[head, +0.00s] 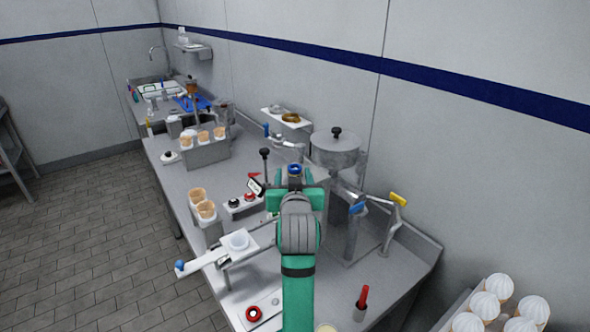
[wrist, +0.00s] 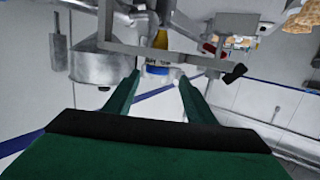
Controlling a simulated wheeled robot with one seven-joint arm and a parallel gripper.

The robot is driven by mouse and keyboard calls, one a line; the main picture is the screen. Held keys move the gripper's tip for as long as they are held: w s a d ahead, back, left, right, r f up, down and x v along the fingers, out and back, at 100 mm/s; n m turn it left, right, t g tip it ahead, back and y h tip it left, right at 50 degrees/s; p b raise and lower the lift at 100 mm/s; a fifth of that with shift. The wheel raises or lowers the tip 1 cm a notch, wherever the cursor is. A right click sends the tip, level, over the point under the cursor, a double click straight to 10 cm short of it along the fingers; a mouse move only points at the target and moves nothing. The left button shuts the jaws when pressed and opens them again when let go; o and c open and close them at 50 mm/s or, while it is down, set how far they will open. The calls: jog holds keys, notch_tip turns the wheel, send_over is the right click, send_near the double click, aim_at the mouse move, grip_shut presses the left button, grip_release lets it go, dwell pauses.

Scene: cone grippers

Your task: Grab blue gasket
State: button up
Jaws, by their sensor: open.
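A small blue ring, which looks like the blue gasket (head: 295,168), shows in the head view just beyond my green wrist. In the wrist view a blue and white round piece (wrist: 158,70), likely the same thing, sits between and just past my fingertips. My gripper (wrist: 159,80) is open, with one green finger on each side of that piece. I cannot tell whether the fingers touch it. In the head view my wrist and forearm hide the fingers and part of the counter.
A steel pot on a stand (head: 335,150) is right of my gripper, with blue and yellow handled levers (head: 375,203) nearby. Cone holders (head: 207,152) stand at left. A white lever press (head: 238,243) is close on the left. White-topped cones (head: 490,300) sit at lower right.

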aim_at(295, 170)
jog(key=w, duration=0.4)
jog(key=shift+d+f, duration=0.25)
jog(key=shift+c, duration=0.3)
jog(key=c, duration=1)
jog(key=shift+r, duration=0.1)
jog(key=shift+c, duration=0.2)
